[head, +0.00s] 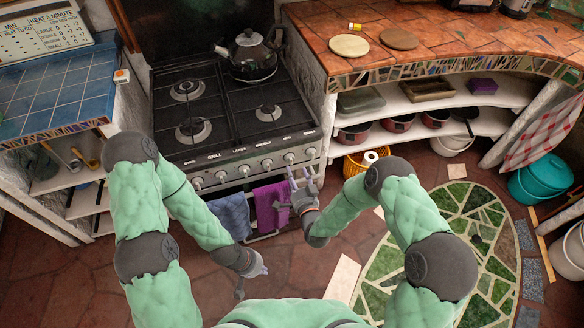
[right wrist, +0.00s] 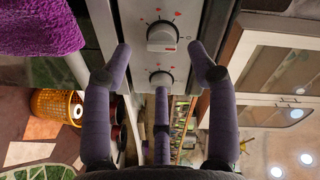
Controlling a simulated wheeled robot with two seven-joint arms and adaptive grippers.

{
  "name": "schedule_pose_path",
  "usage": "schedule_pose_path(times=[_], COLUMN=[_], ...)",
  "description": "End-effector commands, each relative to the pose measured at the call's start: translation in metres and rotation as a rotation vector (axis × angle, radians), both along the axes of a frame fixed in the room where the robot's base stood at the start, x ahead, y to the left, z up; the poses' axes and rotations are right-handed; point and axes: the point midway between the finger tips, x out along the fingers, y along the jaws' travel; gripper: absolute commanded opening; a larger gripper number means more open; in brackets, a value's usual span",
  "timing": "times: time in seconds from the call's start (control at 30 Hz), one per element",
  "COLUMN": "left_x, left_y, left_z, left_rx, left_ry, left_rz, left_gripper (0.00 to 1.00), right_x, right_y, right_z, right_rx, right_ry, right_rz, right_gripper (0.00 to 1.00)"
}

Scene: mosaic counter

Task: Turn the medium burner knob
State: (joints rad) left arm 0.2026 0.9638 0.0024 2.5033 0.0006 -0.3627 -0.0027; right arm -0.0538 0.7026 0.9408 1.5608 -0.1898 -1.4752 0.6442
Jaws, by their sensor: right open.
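The black stove has a front panel (head: 255,163) with a row of several pale knobs; the labels above them are too small to read, so I cannot tell which is the medium burner knob. My right gripper (head: 300,183) is open and empty in front of the panel's right end.
A dark kettle (head: 250,55) stands on the back right burner. A blue towel (head: 231,213) and a purple towel (head: 269,205) hang below the panel, close to my right gripper. A yellow basket (head: 354,168) sits on the floor to the right. Blue-tiled counter (head: 60,85) lies left.

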Motion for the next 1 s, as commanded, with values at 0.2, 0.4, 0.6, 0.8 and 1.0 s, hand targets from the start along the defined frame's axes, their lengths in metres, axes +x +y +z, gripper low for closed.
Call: schedule_pose_path(times=[0.2, 0.4, 0.6, 0.8, 1.0], left_x=[0.0, 0.0, 0.0, 0.0, 0.0], left_y=[0.0, 0.0, 0.0, 0.0, 0.0], left_z=[0.0, 0.0, 0.0, 0.0, 0.0], left_rx=[0.0, 0.0, 0.0, 0.0, 0.0], left_ry=[0.0, 0.0, 0.0, 0.0, 0.0], left_rz=[0.0, 0.0, 0.0, 0.0, 0.0], left_gripper=[0.0, 0.0, 0.0, 0.0, 0.0], right_x=[-0.04, -0.06, -0.065, -0.065, -0.065], right_y=[-0.012, -0.017, -0.018, -0.018, -0.018], right_z=[0.002, 0.003, 0.004, 0.004, 0.004], right_rx=[0.0, 0.0, 0.0, 0.001, 0.001], right_ry=[0.002, 0.002, 0.002, 0.001, 0.001], right_rz=[0.0, 0.001, 0.001, 0.002, 0.002], right_gripper=[0.59, 0.59, 0.59, 0.59, 0.59])
